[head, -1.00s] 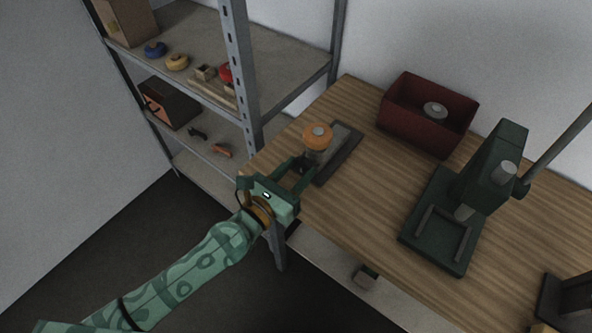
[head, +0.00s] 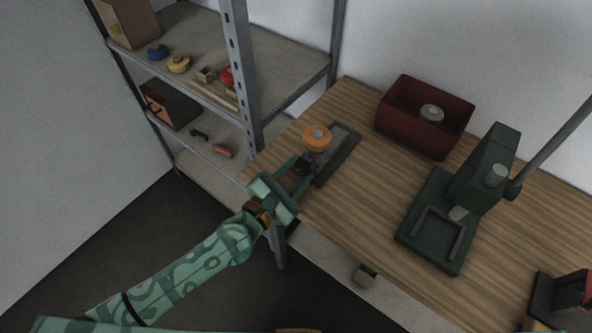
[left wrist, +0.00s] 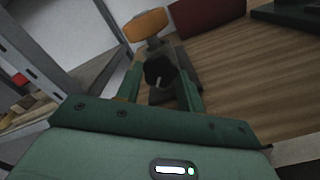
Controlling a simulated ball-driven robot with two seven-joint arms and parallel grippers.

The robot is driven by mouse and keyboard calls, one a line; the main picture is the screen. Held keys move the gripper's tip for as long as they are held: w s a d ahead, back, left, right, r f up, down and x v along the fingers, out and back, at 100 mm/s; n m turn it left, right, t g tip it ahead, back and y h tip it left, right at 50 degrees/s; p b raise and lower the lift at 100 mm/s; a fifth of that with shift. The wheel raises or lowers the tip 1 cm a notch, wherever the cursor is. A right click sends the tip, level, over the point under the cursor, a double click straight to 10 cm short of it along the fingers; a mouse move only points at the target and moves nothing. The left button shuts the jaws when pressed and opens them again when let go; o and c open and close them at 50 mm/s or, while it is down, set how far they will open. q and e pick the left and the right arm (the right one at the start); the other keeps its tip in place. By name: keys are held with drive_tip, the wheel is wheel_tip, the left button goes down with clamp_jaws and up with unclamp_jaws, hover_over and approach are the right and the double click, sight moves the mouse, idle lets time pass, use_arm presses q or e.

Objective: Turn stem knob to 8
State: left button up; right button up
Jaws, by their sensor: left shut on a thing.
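A black stem knob (left wrist: 158,70) with a pale pointer mark shows between the fingers in the left wrist view. It sits on the near side of a small device with an orange round top (head: 317,137), on a dark base plate (head: 340,152) at the bench's left end. My left gripper (head: 303,170) reaches in from the left and is shut on the knob. In the head view the fingers mostly hide the knob. No numbers on the dial can be read. My right gripper is not in view.
A dark red bin (head: 408,127) with a grey round part stands at the back of the wooden bench (head: 375,205). A green press (head: 450,220) with a long lever stands to the right. A metal shelf post (head: 240,80) rises close to the left of the bench.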

use_arm(q)
drive_tip(key=m+p, duration=0.1)
drive_tip(key=m, duration=0.3)
drive_tip(key=shift+m, duration=0.3)
drive_tip(key=m+p, duration=0.1)
drive_tip(key=m, duration=0.2)
drive_tip(key=shift+m, duration=0.3)
drive_tip(key=m+p, duration=0.1)
drive_tip(key=m, duration=0.2)
drive_tip(key=shift+m+p, duration=0.3)
drive_tip(key=shift+p, duration=0.05)
drive_tip(key=m+p, duration=0.1)
drive_tip(key=m, duration=0.2)
drive_tip(key=shift+m, duration=0.3)
drive_tip(key=m+p, duration=0.1)
drive_tip(key=m, duration=0.4)
drive_tip(key=m+p, duration=0.1)
drive_tip(key=m, duration=0.5)
drive_tip(key=shift+f, duration=0.1)
drive_tip(key=shift+m, duration=0.3)
